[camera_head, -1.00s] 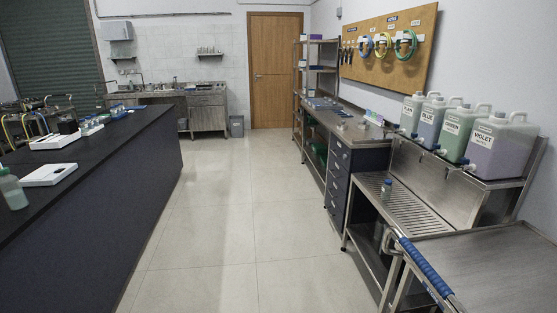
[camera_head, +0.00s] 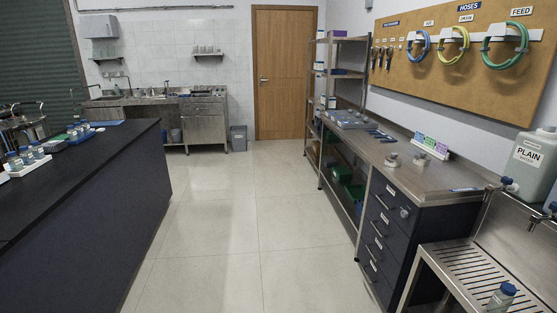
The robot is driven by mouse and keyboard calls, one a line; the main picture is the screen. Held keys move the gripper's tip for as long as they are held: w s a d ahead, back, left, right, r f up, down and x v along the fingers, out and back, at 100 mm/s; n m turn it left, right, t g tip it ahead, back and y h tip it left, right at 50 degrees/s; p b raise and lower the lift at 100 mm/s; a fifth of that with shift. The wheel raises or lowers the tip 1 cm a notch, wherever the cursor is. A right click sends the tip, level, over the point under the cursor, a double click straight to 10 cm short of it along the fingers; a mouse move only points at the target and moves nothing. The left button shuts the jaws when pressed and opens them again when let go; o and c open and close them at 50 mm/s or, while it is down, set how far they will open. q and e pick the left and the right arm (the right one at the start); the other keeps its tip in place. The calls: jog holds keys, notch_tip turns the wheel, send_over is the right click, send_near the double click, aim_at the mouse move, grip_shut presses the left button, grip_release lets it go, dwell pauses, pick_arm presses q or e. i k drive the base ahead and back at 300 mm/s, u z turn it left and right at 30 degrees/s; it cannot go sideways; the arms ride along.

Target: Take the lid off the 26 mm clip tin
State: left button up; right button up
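Two small greyish round items stand on the steel-topped counter (camera_head: 450,178) at the right: a nearer-left one (camera_head: 391,160) and one beside it (camera_head: 421,159). They may be tins, but they are too small to tell, and I can read no 26 mm marking. A stand of green, blue and purple labels (camera_head: 430,146) is just behind them. Neither of my grippers is in view.
Dark drawers (camera_head: 385,235) sit under the counter. A slatted drain table (camera_head: 465,272) with a small bottle (camera_head: 502,297) and a PLAIN jug (camera_head: 530,160) is at the near right. A long black bench (camera_head: 90,175) stands left. The tiled floor (camera_head: 215,230) between is clear.

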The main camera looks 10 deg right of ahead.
aim_at(393, 158)
jog(key=z, duration=0.65)
jog(key=i, duration=2.05)
jog(key=z, duration=1.05)
